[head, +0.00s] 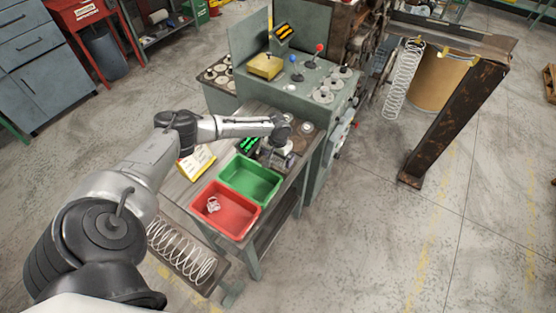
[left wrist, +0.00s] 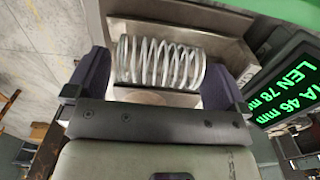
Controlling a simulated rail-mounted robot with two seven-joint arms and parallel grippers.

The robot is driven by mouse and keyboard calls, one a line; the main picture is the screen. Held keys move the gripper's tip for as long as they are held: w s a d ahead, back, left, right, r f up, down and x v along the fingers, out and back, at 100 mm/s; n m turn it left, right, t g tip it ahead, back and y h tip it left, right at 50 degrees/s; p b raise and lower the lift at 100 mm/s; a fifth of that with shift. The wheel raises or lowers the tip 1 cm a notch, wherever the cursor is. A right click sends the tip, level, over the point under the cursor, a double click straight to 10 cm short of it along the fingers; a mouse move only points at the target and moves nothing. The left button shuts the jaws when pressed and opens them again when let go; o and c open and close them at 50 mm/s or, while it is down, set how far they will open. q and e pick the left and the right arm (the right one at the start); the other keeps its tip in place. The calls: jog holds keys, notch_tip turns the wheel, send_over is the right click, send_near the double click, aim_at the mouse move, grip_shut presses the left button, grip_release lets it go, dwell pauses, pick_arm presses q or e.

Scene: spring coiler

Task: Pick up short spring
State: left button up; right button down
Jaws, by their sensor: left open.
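The short spring (left wrist: 160,62) is a silvery wire coil lying on its side in a metal measuring trough (left wrist: 225,45) in the left wrist view. My left gripper (left wrist: 155,82) is open, with one dark finger near each end of the spring. I cannot tell whether the fingers touch it. In the head view my left gripper (head: 276,152) is low over the measuring device at the back of the small bench, and it hides most of the spring there. My right gripper is not in view.
A green display (left wrist: 290,88) reads LEN 78 mm beside the trough. A green bin (head: 277,184) and a red bin (head: 238,232) with a small pale item stand in front. A long spring (head: 180,248) lies at lower left; another (head: 403,78) hangs at the coiler. A control cabinet (head: 310,105) stands behind.

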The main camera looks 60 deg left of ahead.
pick_arm(q)
jog(key=shift+f, duration=0.25)
jog(key=c, duration=0.8)
jog(key=shift+c, duration=0.2)
